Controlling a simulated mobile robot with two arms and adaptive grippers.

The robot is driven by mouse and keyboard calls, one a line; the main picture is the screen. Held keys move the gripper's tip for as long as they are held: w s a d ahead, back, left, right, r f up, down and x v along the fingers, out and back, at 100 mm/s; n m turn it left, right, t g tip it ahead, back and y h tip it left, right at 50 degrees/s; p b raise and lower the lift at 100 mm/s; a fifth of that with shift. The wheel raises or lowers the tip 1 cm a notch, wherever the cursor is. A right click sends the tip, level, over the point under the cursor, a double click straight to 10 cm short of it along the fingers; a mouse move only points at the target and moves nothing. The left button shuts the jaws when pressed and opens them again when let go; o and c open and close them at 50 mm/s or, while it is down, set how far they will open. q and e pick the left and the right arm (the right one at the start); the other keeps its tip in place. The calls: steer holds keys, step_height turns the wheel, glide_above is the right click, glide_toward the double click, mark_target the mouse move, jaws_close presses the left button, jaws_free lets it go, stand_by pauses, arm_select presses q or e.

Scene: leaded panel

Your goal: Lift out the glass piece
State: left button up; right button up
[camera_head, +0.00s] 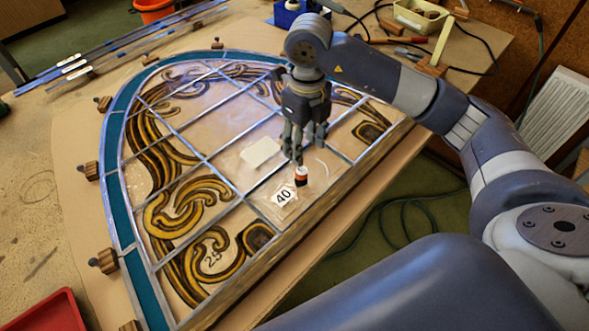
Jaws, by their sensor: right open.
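The leaded panel (203,155) is an arched frame lying flat, with teal border glass, painted scroll pieces and clear panes between grey lead strips. A clear glass piece marked 40 (283,196) lies near the panel's right edge. A small dark knob with an orange band and a pale top (301,176) stands at the upper right of the label; whether it is fixed to the glass I cannot tell. My right gripper (302,150) points down just above the knob, open and empty, its fingers apart from the glass as far as I can see. My left gripper is not in view.
Several wooden blocks (107,260) stand along the panel's left rim. Long lead strips (120,45) lie at the upper left. A red tray (45,315) is at the bottom left. Tools, cables and a yellow-green tub (420,18) lie at the back right.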

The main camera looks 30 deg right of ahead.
mark_target(302, 170)
steer(key=f, duration=0.1)
steer(key=s+f, duration=0.1)
steer(key=f, duration=0.1)
steer(key=shift+s+f+p, duration=0.1)
steer(key=shift+f+p, duration=0.05)
steer(key=shift+p, duration=0.25)
steer(key=shift+f, duration=0.25)
steer(key=shift+a+f+p, duration=0.15)
steer(key=shift+f+p, duration=0.15)
steer(key=f, duration=0.1)
steer(key=f+p, duration=0.1)
steer(key=f, duration=0.1)
steer(key=f+p, duration=0.1)
steer(key=shift+w+a+f, duration=0.2)
steer(key=shift+a+f, duration=0.1)
steer(key=shift+f, duration=0.1)
steer(key=shift+w, duration=0.1)
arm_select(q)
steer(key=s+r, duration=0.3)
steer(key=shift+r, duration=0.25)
arm_select(e)
jaws_close()
